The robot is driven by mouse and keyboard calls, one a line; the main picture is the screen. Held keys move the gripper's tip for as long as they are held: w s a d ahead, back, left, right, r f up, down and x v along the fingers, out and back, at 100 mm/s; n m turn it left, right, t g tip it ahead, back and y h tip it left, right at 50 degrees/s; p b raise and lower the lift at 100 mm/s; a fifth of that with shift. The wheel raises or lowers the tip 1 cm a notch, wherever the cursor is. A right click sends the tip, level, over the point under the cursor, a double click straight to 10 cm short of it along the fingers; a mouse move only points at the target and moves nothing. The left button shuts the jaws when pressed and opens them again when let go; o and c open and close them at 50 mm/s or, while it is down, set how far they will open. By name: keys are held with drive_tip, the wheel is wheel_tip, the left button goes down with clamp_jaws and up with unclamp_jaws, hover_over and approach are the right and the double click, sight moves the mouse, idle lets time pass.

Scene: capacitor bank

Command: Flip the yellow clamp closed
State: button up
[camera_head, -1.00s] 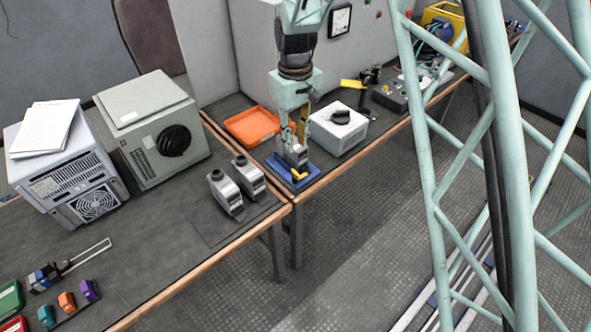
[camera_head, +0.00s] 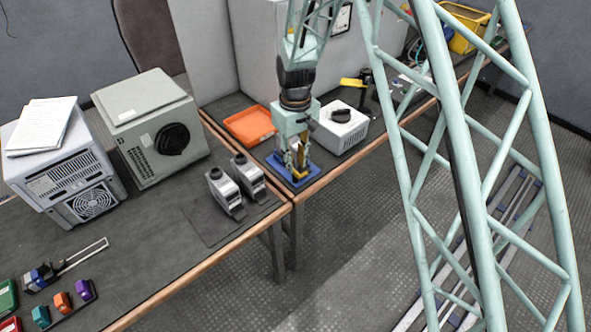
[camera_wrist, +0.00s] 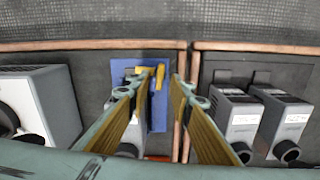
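The yellow clamp (camera_wrist: 160,76) sits at the blue base plate (camera_wrist: 118,70) near the bench's front edge. In the wrist view its short yellow handle shows between my fingertips. In the head view the blue base plate (camera_head: 280,168) lies under my gripper (camera_head: 297,168), and the clamp is mostly covered by the fingers. In the wrist view my gripper (camera_wrist: 160,82) is open, one finger on each side of the handle. I cannot tell whether either finger touches it. Part of a grey body on the plate is hidden by the left finger.
Two grey devices (camera_head: 232,185) stand left of the plate. An orange tray (camera_head: 250,126) lies behind it, and a white box (camera_head: 340,130) with a black knob stands behind right. The wooden bench edge (camera_head: 320,182) is close in front.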

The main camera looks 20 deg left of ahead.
sight(296, 171)
drive_tip(key=shift+f, duration=1.65)
clamp_jaws()
